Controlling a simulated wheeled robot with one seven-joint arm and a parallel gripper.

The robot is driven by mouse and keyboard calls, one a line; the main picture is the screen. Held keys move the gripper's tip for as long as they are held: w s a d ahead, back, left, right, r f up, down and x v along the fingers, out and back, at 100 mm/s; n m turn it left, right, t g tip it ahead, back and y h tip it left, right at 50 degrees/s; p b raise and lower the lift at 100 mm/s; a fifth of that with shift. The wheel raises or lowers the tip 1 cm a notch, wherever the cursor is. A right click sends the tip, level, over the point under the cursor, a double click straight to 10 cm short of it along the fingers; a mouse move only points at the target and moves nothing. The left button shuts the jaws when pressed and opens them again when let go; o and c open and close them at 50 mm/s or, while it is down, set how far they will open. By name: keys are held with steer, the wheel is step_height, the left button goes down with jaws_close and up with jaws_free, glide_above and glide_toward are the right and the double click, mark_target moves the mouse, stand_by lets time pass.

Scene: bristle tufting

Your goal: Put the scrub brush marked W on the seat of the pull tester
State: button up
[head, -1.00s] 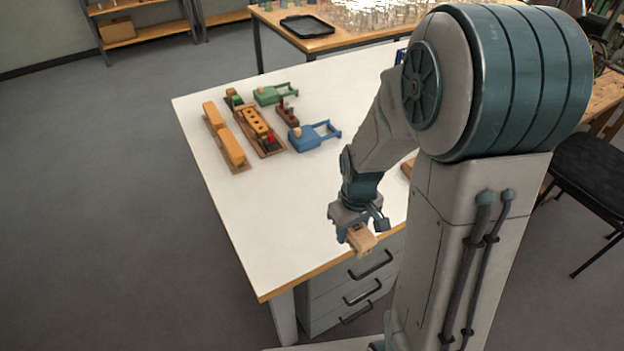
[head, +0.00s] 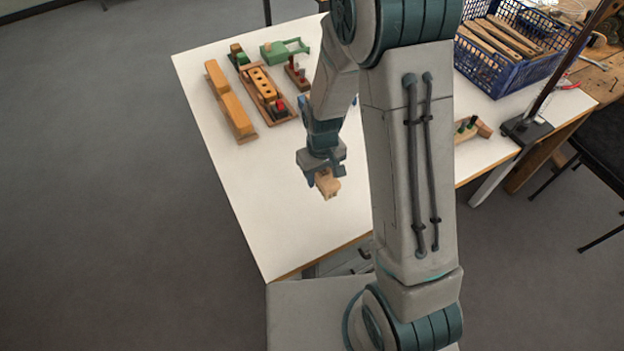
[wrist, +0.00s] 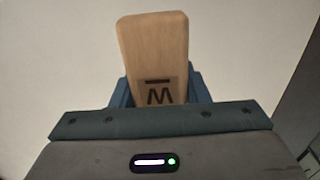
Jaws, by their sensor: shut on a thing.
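My gripper (head: 322,176) is shut on a pale wooden brush block (head: 328,184), above the white table near its front. Bristles are not clear. I cannot pick out the pull tester for certain. A green fixture (head: 284,49) with an open frame stands at the back, and a dark-based post stand (head: 526,129) at the right.
Long yellow blocks (head: 231,107), a wooden tray (head: 268,96) with several holes and a small peg block (head: 297,73) lie at the left. A blue crate (head: 508,75) of wooden handles and a pegged wooden piece (head: 468,130) are at the right. The table's front left is clear.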

mark_target(312, 190)
steer(key=shift+w+a+f, duration=0.3)
steer(key=shift+a+f, duration=0.1)
steer(key=shift+a, duration=0.15)
steer(key=shift+w+a+f, duration=0.3)
steer(key=shift+a+f, duration=0.05)
steer(key=shift+a, duration=0.2)
steer(key=shift+f+p, duration=0.55)
steer(key=shift+f, duration=1.45)
steer(key=shift+f, duration=0.1)
steer(key=shift+f+b, duration=0.15)
steer(key=shift+b, duration=0.15)
steer(key=o, duration=0.9)
steer(key=shift+o, duration=0.2)
steer(key=shift+r, duration=0.2)
